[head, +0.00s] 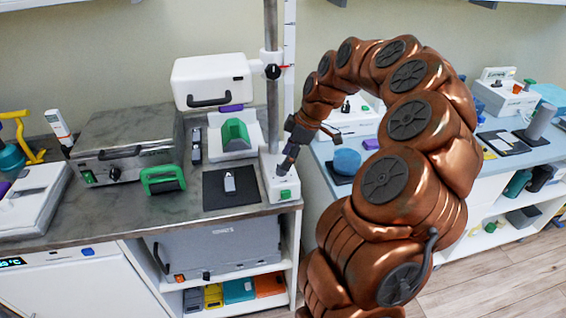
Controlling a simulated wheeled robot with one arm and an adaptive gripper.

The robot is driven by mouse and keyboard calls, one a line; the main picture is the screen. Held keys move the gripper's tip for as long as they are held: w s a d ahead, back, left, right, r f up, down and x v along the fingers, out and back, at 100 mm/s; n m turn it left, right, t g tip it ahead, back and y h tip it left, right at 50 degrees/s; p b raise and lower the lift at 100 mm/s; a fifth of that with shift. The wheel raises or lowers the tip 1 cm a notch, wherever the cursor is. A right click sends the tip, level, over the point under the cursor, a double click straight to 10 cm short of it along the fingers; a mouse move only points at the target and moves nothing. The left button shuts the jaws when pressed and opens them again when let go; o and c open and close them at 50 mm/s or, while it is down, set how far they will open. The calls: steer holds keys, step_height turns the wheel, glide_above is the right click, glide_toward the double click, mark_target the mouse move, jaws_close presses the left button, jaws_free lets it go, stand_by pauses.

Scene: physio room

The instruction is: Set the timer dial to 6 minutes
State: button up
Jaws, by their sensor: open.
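A small white box (270,182) with a green button (284,194) on its front stands at the right end of the grey counter. It may be the timer, but no dial or minute marks can be read on it. My gripper (284,166) points down at the top of this box, with its dark fingertips at or just above the surface. It looks small here, and I cannot tell whether it touches. It is open, and nothing shows between the fingers. The gripper hides part of the box's top, where a dial could be.
A steel box (125,150) with a black knob, a green handle (163,180) and a black mat (232,188) lie to the left. A metal column (272,110) with a black knob rises behind my gripper. A blue-topped counter (495,150) is at right.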

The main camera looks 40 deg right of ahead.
steer(key=shift+p+x, duration=0.4)
steer(key=shift+x, duration=1.45)
jaws_close()
